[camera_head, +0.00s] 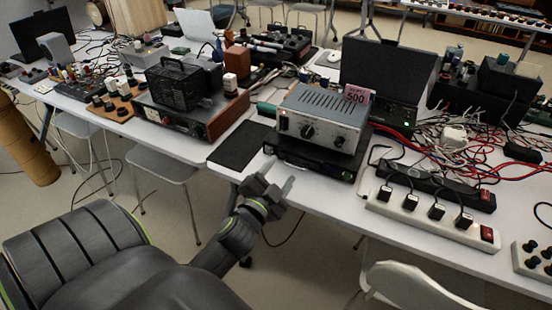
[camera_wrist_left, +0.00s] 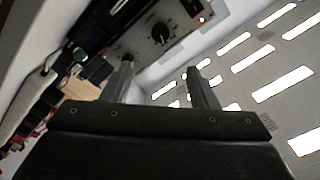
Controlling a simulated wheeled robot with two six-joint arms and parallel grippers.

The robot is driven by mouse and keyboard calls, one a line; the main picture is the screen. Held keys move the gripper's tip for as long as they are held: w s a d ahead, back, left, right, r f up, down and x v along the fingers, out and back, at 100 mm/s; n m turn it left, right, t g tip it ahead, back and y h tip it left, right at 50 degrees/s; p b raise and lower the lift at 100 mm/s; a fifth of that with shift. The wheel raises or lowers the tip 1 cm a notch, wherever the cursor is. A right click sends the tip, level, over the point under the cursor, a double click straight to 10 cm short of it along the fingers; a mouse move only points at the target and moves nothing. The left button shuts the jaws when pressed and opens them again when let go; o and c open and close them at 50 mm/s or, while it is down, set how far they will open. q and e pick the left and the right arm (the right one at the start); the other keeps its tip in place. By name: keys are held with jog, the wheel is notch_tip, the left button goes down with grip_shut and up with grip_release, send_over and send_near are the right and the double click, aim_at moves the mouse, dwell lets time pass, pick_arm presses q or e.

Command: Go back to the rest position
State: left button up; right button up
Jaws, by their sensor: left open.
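My left gripper (camera_head: 275,188) is in front of the table's front edge, over the floor and below the silver amplifier. Its two fingers are apart in the left wrist view (camera_wrist_left: 161,78), with nothing between them. The silver amplifier (camera_head: 322,117) has dark knobs and a pink "500" tag (camera_head: 357,94). It stands on a black unit on the table (camera_head: 340,186). Its knobbed front (camera_wrist_left: 150,38) shows beyond the fingers in the left wrist view, apart from them. My right gripper is in neither view.
A white power strip (camera_head: 424,216) with black plugs and tangled cables lies at the right. A black mat (camera_head: 239,146) lies left of the amplifier. A brown-sided receiver (camera_head: 194,119) stands farther left. A white chair (camera_head: 415,287) is in front of the table, and a grey stool (camera_head: 162,163) stands at the left.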

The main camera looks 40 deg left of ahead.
pick_arm(q)
jog(key=shift+v, duration=0.8)
jog(key=s+d+f+n+g+h, duration=0.15)
jog(key=s+f+n+g, duration=0.25)
jog(key=s+f+g, duration=0.45)
jog(key=s+d+f+n+g+h, duration=0.1)
jog(key=s+d+f+n+g, duration=0.15)
jog(key=s+f+g, duration=0.65)
jog(key=s+a+f+t+p, duration=0.1)
jog(key=s+f, duration=0.1)
jog(key=f, duration=0.7)
jog(key=s+a+f+t+p, duration=0.1)
jog(key=s+f+p, duration=0.1)
jog(key=f, duration=0.8)
jog(key=s+d+f+p, duration=0.1)
jog(key=s+f+p, duration=0.1)
jog(key=s+f, duration=1)
jog(key=s+g, duration=0.1)
jog(key=s, duration=0.1)
jog(key=shift+s+f, duration=0.2)
jog(key=shift+s, duration=0.05)
